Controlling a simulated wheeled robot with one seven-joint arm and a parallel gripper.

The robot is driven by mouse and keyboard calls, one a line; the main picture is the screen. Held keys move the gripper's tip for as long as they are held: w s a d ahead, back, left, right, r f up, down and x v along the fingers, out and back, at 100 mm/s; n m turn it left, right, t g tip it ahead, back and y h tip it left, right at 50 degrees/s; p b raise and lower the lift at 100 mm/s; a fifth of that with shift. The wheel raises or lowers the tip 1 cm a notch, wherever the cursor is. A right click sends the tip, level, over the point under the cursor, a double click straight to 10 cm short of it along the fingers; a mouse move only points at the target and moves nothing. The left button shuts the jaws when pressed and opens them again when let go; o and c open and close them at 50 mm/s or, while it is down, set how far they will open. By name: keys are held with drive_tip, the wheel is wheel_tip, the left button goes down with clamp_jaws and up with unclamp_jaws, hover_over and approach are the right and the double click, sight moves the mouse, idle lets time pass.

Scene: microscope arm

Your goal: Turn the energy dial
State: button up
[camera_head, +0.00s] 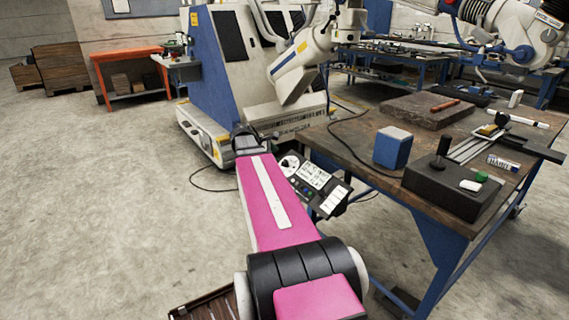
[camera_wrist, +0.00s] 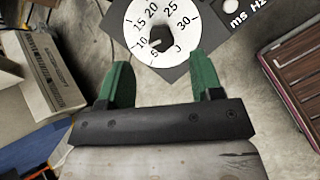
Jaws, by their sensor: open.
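The energy dial (camera_wrist: 181,30) is a white disc with black numbers from 5 to 30 and a "J", at the top centre of the wrist view. A small dark knob (camera_wrist: 158,43) sits on its face; its exact setting is hard to tell. My gripper (camera_wrist: 158,62) is open and empty, its two green fingers apart on either side of the dial's lower part in the picture. In the head view the dial (camera_head: 289,162) shows small on a dark control panel (camera_head: 333,199), just right of my pink arm. The gripper's fingers are not clear there.
A worktable (camera_head: 352,133) stands to the right, with a blue box (camera_head: 392,147) and a dark case (camera_head: 452,190) near its edge. A large blue and white machine (camera_head: 222,55) stands behind the panel. The floor at left is clear.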

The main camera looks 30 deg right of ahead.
sight(284, 162)
drive_tip(key=x, duration=0.7)
drive_tip(key=shift+a+f, duration=0.1)
drive_tip(key=shift+a, duration=0.05)
drive_tip(key=shift+c, duration=0.2)
drive_tip(key=c, duration=0.9)
